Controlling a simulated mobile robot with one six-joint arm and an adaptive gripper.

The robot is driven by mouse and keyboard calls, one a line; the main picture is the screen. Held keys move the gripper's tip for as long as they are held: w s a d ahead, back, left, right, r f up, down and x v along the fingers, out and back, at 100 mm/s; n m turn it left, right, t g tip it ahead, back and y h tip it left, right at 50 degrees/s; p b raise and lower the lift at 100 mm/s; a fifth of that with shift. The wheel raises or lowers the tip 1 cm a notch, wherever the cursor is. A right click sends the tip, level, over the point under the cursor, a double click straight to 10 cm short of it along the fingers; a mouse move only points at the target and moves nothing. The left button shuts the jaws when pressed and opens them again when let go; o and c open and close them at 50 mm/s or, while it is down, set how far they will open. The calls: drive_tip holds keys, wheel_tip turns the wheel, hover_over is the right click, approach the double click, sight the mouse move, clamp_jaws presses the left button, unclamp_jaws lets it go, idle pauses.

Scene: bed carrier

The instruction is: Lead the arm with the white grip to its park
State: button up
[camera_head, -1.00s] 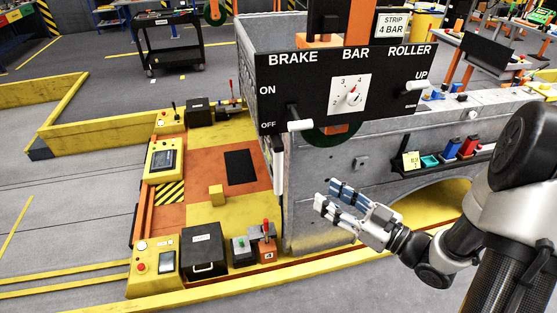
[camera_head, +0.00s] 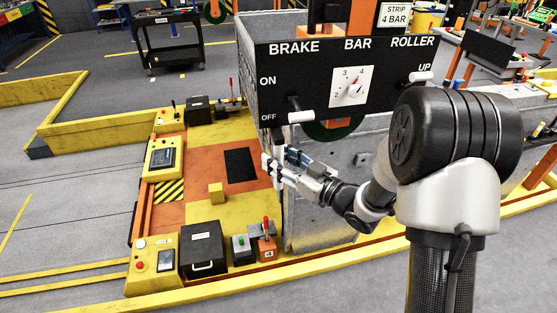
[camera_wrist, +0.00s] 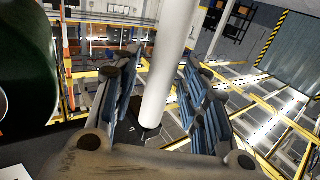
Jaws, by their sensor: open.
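The white grip (camera_wrist: 170,65) is an upright white cylinder in the wrist view. It stands between the two fingers of my gripper (camera_head: 276,163). The fingers are open, with one on each side of the grip, and a gap shows on both sides. In the head view my gripper is at the left edge of the grey machine, below the black panel (camera_head: 375,100), and its fingers cover much of the grip. The arm that carries the grip is mostly hidden, so I cannot tell how it is mounted.
The panel above has a brake lever (camera_head: 301,117) at OFF, a bar dial (camera_head: 352,86) and a roller lever (camera_head: 420,76) near UP. Left of the machine is a yellow and orange deck with a black box (camera_head: 203,250) and a yellow block (camera_head: 216,193).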

drive_tip(key=shift+w+a, duration=0.1)
drive_tip(key=shift+w, duration=0.05)
clamp_jaws()
idle(0.5)
